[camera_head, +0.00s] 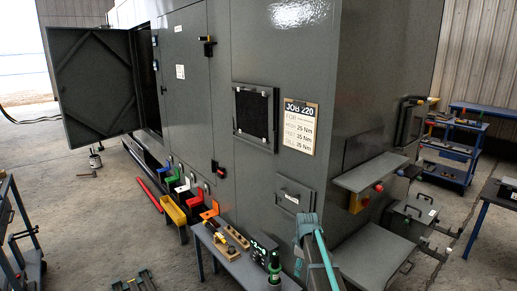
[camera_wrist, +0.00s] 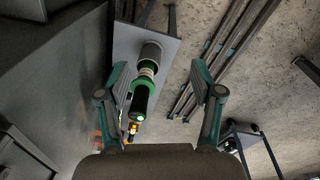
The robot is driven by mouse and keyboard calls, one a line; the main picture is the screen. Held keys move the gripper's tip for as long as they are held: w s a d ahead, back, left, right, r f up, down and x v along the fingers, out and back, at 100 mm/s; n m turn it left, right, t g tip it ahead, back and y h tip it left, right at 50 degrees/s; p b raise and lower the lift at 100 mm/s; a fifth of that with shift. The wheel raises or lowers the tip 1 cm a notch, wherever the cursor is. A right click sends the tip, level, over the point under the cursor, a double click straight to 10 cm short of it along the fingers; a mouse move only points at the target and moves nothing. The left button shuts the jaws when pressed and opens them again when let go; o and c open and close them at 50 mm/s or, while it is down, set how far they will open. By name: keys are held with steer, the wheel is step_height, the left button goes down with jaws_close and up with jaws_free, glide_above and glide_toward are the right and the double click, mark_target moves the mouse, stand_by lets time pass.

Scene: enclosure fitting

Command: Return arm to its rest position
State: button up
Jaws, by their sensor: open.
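My arm (camera_head: 322,262), grey with teal parts, rises from the bottom edge of the head view, right of the small workbench. In the wrist view my gripper (camera_wrist: 162,85) is open, with its two teal-and-grey fingers well apart. No object is held between them. A green-and-black cylindrical tool (camera_wrist: 144,92) appears in the gap between the fingers, beyond them. I cannot tell its exact distance from the fingertips.
A large grey enclosure (camera_head: 262,45) fills the middle, its door (camera_head: 95,85) open at left. The small workbench (camera_head: 238,276) holds a wooden block, a display and a green-black tool (camera_head: 274,268). Blue carts (camera_head: 447,172) stand at right. Floor at left is partly clear.

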steer(key=s+f+m+g, duration=0.1)
steer(key=s+f+m, duration=0.3)
steer(key=s+f, duration=0.7)
steer(key=s+f+m+g, duration=0.25)
steer(key=s+f, duration=0.55)
steer(key=s, duration=0.6)
steer(key=s+f+m+g, duration=0.1)
steer(key=s+f+m, duration=0.4)
steer(key=s+f, duration=0.6)
steer(key=s+f+g, duration=0.2)
steer(key=s+g, duration=0.1)
steer(key=s, duration=1.9)
steer(key=shift+f, duration=0.15)
